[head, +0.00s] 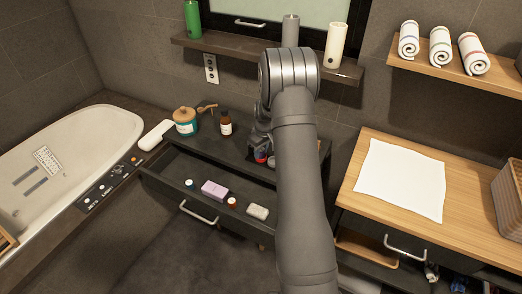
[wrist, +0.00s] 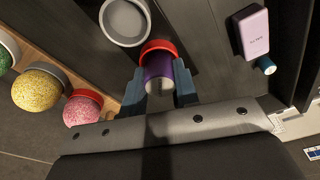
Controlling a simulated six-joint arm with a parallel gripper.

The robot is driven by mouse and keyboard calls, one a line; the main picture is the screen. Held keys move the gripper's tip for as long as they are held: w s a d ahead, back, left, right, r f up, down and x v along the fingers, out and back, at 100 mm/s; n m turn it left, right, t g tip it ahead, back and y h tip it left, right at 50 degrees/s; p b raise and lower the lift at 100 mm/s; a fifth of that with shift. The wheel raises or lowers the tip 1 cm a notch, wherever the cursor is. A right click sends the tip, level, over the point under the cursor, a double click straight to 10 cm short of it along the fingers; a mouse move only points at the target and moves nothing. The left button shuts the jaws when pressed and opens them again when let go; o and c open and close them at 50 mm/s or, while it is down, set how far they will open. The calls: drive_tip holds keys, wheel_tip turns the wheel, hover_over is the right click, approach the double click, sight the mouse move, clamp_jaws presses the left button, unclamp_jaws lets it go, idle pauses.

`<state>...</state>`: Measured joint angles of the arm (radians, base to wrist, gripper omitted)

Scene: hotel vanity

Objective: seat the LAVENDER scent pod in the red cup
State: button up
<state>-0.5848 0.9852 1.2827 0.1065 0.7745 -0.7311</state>
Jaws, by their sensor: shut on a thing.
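In the wrist view a purple pod (wrist: 158,70), which I take for the lavender one, is between the two blue-grey fingers of my gripper (wrist: 159,92). My gripper is shut on it. The red cup (wrist: 159,46) shows directly beyond the pod, and its rim overlaps the pod's far end. I cannot tell how deep the pod sits in it. In the head view my arm hides most of this area. My gripper (head: 262,147) is low over the vanity top there, and a small red patch shows just below it.
An empty grey cup (wrist: 125,21) stands close beside the red one. Yellow (wrist: 36,88) and pink (wrist: 81,112) balls in holders are at left. The open drawer holds a lavender box (head: 214,190), small jars and a soap bar (head: 258,211). A brown bottle (head: 226,124) stands left.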

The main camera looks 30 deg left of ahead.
drive_tip(key=shift+s+d+f, duration=0.1)
drive_tip(key=shift+s+f, duration=0.05)
drive_tip(key=shift+f, duration=0.25)
drive_tip(key=o, duration=0.9)
drive_tip(key=shift+o, duration=0.6)
drive_tip(key=shift+r, duration=0.45)
wheel_tip(320, 180, up, 17)
drive_tip(key=d, duration=0.2)
drive_tip(key=shift+s, duration=0.2)
drive_tip(key=shift+a, duration=0.1)
drive_tip(key=f, duration=0.5)
drive_tip(key=a+f, duration=0.1)
drive_tip(key=f, duration=0.9)
drive_tip(key=shift+w+a, duration=0.3)
drive_tip(key=shift+a, duration=0.05)
drive_tip(key=shift+s+f, duration=0.1)
drive_tip(key=shift+f, duration=0.3)
drive_tip(key=shift+a+f, duration=0.1)
drive_tip(key=shift+f, duration=0.5)
